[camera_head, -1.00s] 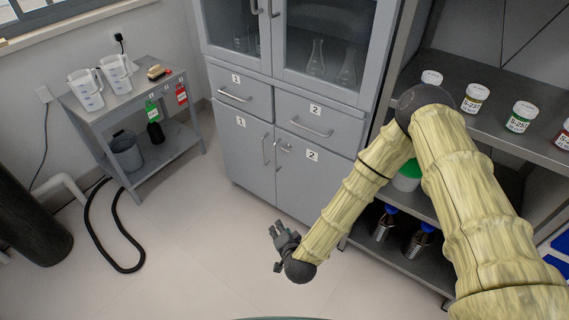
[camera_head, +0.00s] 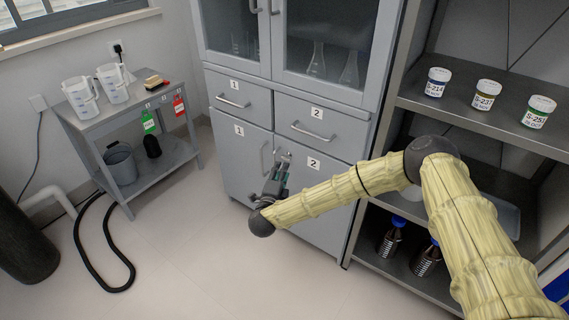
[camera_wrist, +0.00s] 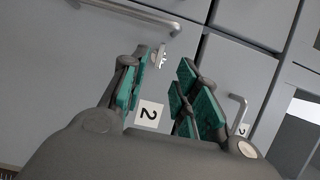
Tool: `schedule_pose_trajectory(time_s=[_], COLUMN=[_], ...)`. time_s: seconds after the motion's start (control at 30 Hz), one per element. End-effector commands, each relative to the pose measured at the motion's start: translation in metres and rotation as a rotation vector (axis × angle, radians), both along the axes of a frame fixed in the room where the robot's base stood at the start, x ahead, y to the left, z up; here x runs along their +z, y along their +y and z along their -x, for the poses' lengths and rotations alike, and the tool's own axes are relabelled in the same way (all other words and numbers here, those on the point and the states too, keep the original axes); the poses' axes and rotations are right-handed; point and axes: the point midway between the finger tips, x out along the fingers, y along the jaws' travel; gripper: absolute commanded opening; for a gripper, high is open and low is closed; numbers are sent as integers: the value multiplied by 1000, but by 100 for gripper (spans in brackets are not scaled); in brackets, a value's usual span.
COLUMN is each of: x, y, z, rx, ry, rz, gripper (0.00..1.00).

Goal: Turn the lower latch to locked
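My gripper (camera_head: 279,168) is in front of the lower doors, just below the latch in the head view. In the wrist view my gripper (camera_wrist: 165,72) has its green-padded fingers apart with nothing between them. The right lower door (camera_head: 322,205) carries a label 2 and looks closed.
Door handles (camera_head: 264,158) stick out near the latch, and drawer handles (camera_head: 313,134) sit above. An open shelf (camera_head: 465,115) with labelled jars stands at the right. A small grey table (camera_head: 128,101) with jugs stands at the left. The floor in front is clear.

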Motion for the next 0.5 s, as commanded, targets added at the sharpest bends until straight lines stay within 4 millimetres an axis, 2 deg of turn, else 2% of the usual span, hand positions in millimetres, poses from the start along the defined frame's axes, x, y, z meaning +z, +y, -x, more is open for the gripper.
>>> schedule_pose_trajectory(time_s=[0.2,0.5], x=[-1,-1], y=[-8,-13], z=[-35,-60], rx=[-2,0], ry=[-1,1], rz=[0,1], gripper=[30,30])
